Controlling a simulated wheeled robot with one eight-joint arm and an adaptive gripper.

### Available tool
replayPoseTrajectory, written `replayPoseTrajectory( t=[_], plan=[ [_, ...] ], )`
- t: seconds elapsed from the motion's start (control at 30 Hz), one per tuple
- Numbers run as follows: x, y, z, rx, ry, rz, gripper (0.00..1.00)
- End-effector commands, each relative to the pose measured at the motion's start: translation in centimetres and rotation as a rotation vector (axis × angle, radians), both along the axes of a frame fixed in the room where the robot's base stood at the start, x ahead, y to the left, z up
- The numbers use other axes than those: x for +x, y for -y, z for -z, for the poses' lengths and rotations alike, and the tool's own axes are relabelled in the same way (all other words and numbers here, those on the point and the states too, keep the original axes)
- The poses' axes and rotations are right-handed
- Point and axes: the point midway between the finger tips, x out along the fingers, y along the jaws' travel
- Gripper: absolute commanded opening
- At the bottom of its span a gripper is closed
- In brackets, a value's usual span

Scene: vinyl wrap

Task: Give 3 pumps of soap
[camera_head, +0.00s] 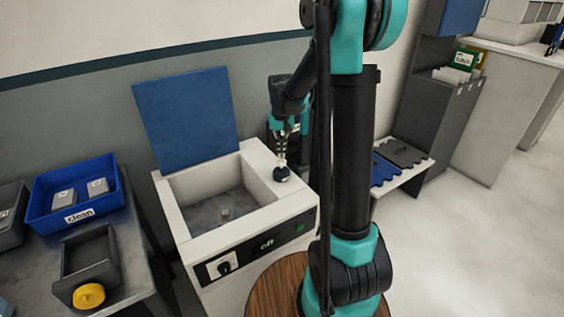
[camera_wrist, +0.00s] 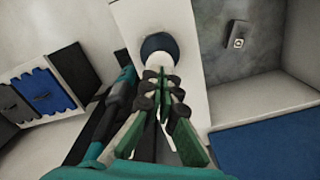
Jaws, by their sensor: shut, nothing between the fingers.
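My gripper (camera_head: 281,158) is shut and empty, pointing down right over the pump top. In the wrist view its fingertips (camera_wrist: 160,74) overlap the near edge of the pump. I cannot tell whether they touch it.
The open basin (camera_head: 205,195) has a raised blue lid (camera_head: 188,118), a small grey block (camera_head: 225,212) inside and a front panel (camera_head: 262,244) reading "off". A blue "clean" bin (camera_head: 76,190) and a grey tray (camera_head: 92,255) with a yellow knob stand at left.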

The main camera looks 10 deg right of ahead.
Motion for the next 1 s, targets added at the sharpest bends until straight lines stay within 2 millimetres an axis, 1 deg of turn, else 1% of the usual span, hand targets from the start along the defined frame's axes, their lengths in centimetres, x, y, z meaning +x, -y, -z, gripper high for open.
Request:
replayPoseTrajectory(
  t=[0.47,1.0],
  plan=[
    [0.0,0.0,0.0,0.0,0.0,0.0,0.0],
    [0.0,0.0,1.4,0.0,0.0,0.0,0.0]
  ],
)
